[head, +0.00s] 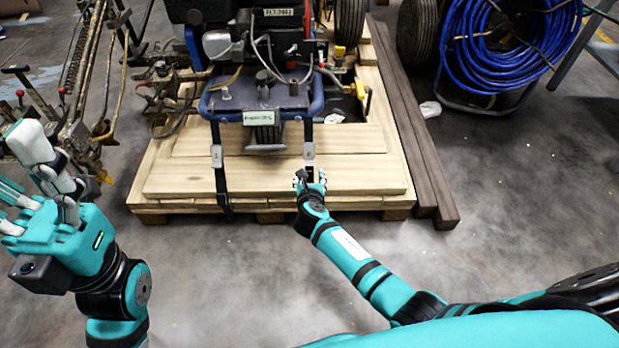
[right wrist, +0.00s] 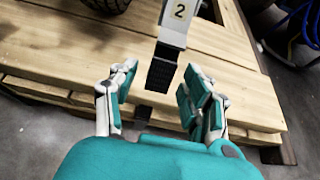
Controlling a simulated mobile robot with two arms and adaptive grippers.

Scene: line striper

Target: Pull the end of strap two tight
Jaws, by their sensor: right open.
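Strap two shows in the right wrist view as a pale buckle marked "2" (right wrist: 179,12) with a black webbing end (right wrist: 163,70) hanging from it. In the head view its buckle (head: 309,151) sits at the front right of the machine. My right gripper (head: 311,180) is open at the pallet's front edge; in the right wrist view its fingers (right wrist: 158,76) stand on either side of the black end, apart from it. The other strap (head: 217,158) runs down over the pallet edge to the left. My left gripper (head: 32,178) is open and empty at the left, away from the straps.
The line striper (head: 262,95) with its blue frame stands on the wooden pallet (head: 165,180). Dark beams (head: 420,165) lie along the pallet's right side. A blue hose reel (head: 500,50) stands at the back right. Metal equipment (head: 75,110) is at the left. The front floor is clear.

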